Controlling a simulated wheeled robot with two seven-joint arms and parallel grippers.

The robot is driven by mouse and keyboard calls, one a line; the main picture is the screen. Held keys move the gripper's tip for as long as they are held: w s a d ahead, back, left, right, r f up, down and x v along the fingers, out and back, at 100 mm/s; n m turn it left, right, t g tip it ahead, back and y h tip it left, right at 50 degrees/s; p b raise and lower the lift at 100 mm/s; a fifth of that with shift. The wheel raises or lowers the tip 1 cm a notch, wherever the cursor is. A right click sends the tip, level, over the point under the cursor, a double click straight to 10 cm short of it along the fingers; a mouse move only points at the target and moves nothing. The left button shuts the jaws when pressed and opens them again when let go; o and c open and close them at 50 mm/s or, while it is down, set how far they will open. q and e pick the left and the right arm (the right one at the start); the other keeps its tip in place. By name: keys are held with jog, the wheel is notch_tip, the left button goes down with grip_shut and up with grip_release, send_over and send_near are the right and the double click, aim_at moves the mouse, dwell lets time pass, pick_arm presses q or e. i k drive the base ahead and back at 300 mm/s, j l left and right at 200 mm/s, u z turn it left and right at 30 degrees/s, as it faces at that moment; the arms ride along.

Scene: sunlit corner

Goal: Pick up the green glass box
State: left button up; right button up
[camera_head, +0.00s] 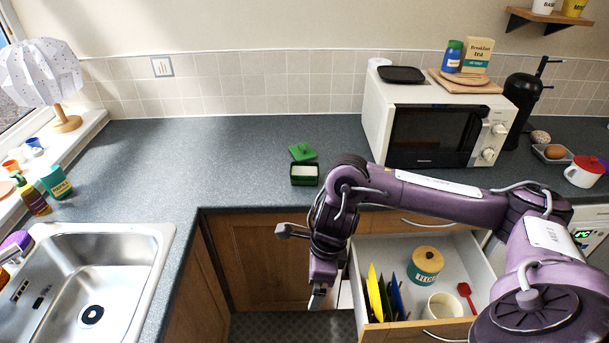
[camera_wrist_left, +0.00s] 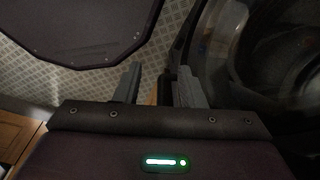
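A dark green box (camera_head: 304,181) with white inside stands near the front edge of the counter, left of the microwave. A green lid-like piece (camera_head: 302,152) with a knob lies just behind it. My right arm comes in from the right, its elbow close to the box's right side. My right gripper (camera_head: 317,298) hangs down in front of the counter, below and apart from the box; its finger gap is not clear. My left gripper (camera_wrist_left: 157,90) shows only in the left wrist view, open with apart fingers over the floor, nothing clearly held.
A microwave (camera_head: 432,130) stands right of the box. An open drawer (camera_head: 388,258) below holds a canister (camera_head: 425,264), a white bowl (camera_head: 441,308) and coloured boards (camera_head: 383,298). A sink (camera_head: 92,282) lies left. The counter (camera_head: 215,150) left of the box is clear.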

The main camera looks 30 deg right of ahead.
aim_at(303, 174)
jog(key=i+l, duration=1.2)
jog(key=i, duration=0.1)
